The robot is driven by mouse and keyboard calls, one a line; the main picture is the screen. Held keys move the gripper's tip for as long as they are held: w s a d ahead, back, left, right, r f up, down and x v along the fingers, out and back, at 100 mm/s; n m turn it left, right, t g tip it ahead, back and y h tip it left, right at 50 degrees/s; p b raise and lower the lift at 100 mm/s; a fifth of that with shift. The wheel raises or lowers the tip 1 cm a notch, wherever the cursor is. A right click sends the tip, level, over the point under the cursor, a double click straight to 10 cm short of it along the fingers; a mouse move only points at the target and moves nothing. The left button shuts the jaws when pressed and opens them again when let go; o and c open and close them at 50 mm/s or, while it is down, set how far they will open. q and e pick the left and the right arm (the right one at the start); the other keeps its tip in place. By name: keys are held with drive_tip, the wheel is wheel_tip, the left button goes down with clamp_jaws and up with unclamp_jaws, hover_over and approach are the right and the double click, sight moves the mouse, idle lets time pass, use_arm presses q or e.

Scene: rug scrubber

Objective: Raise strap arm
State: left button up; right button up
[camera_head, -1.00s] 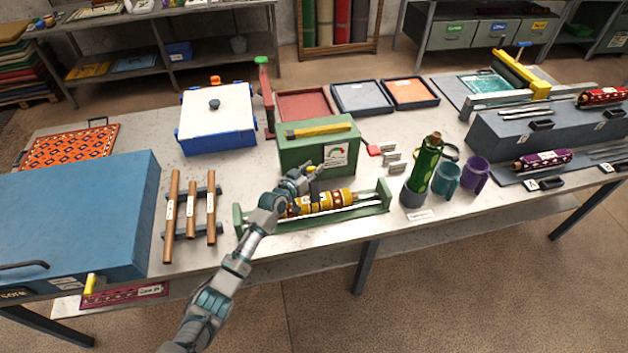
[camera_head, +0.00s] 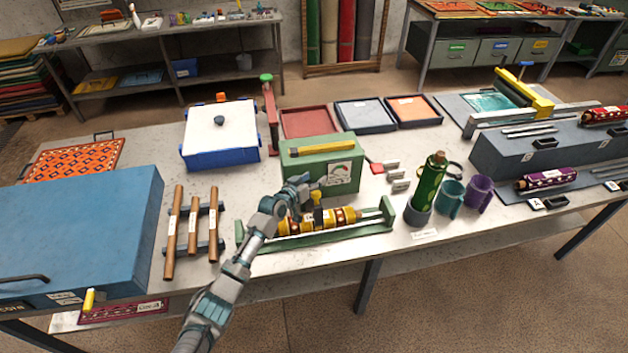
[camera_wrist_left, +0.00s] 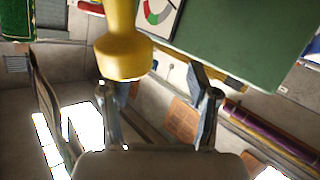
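A green box (camera_head: 305,165) with a yellow bar (camera_head: 322,148) on top and a dial label (camera_head: 341,173) on its front stands mid-table. A yellow-ended handle (camera_head: 317,194) shows low at its front; I cannot tell for sure that it is the strap arm. In the left wrist view the yellow end (camera_wrist_left: 124,52) is large and close, above the fingers. My left gripper (camera_head: 304,183) is beside the handle; its fingers (camera_wrist_left: 160,100) are apart with nothing visible between them. A yellow patterned roll (camera_head: 340,215) with a dark band lies in a green cradle (camera_head: 300,239) just below. My right gripper is not in view.
A blue case (camera_head: 75,225) and several brown rods (camera_head: 193,232) are at left. A green bottle (camera_head: 428,185) in a grey cup and teal (camera_head: 451,196) and purple (camera_head: 479,192) cups stand at right. Trays (camera_head: 364,114) and a white-lidded blue box (camera_head: 220,130) are behind.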

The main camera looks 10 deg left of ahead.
use_arm(q)
drive_tip(key=shift+s, duration=0.2)
drive_tip(key=v, duration=1.1)
drive_tip(key=shift+s+a, duration=0.2)
drive_tip(key=shift+a, duration=0.15)
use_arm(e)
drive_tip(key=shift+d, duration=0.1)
use_arm(q)
drive_tip(key=shift+d, duration=0.1)
